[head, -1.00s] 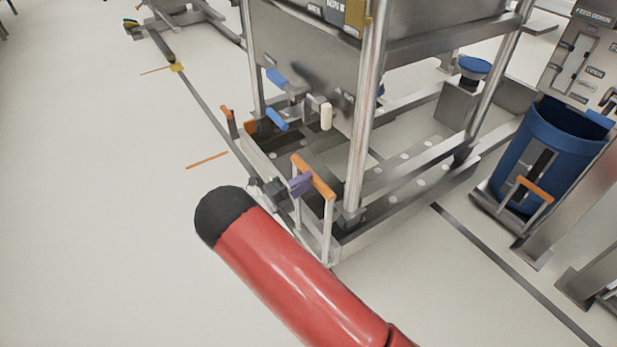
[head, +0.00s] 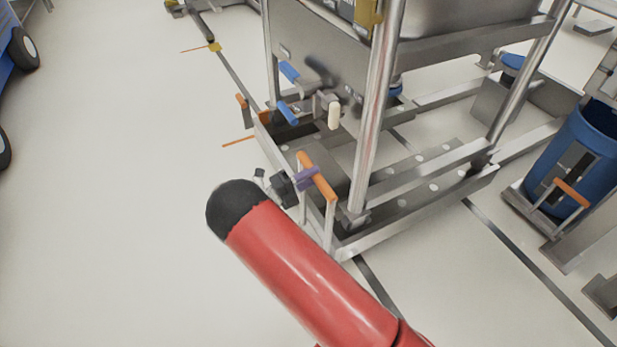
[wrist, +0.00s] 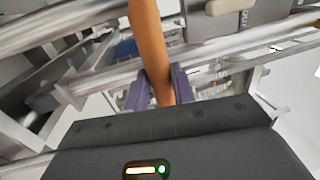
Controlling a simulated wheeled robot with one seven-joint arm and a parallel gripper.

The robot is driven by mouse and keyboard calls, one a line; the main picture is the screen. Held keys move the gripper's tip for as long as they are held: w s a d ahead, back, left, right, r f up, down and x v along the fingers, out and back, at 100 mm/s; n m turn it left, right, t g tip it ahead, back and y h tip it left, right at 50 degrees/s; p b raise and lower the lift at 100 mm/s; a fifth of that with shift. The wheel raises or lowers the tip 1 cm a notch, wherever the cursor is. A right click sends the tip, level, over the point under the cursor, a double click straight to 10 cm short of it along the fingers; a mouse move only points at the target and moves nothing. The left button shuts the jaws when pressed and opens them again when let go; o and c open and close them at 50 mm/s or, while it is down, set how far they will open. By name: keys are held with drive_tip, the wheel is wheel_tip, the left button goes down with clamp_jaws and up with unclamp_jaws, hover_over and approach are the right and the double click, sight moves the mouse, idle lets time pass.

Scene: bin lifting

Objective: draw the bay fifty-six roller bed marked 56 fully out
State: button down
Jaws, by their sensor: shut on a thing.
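The roller bed (head: 405,212) is a low metal frame with pale round rollers, under a tall metal stand. No number 56 is readable on it. An orange handle (head: 326,186) on two pale uprights stands at its near end. My gripper (head: 305,178), with purple fingers, is shut around the handle bar. In the wrist view, the orange bar (wrist: 149,45) passes between the two purple fingers, which touch it on both sides. My red arm hides part of the floor in front of the bed.
A steel bin (head: 315,45) sits in the stand, with blue handles (head: 288,113) and a cream knob (head: 334,116) on its side. A blue drum (head: 590,145) stands at the right. Blue wheeled equipment (head: 20,50) is at the far left. The pale floor at left is clear.

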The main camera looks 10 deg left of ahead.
drive_tip(key=c, duration=1.2)
unclamp_jaws()
drive_tip(key=shift+d+r+h, duration=0.3)
drive_tip(key=shift+d, duration=0.2)
drive_tip(key=shift+a, duration=0.1)
drive_tip(key=shift+s+a+f, duration=0.1)
drive_tip(key=b+v, duration=0.1)
drive_tip(key=v, duration=0.6)
drive_tip(key=shift+a, duration=0.3)
drive_tip(key=shift+o, duration=0.2)
drive_tip(key=shift+s, duration=0.2)
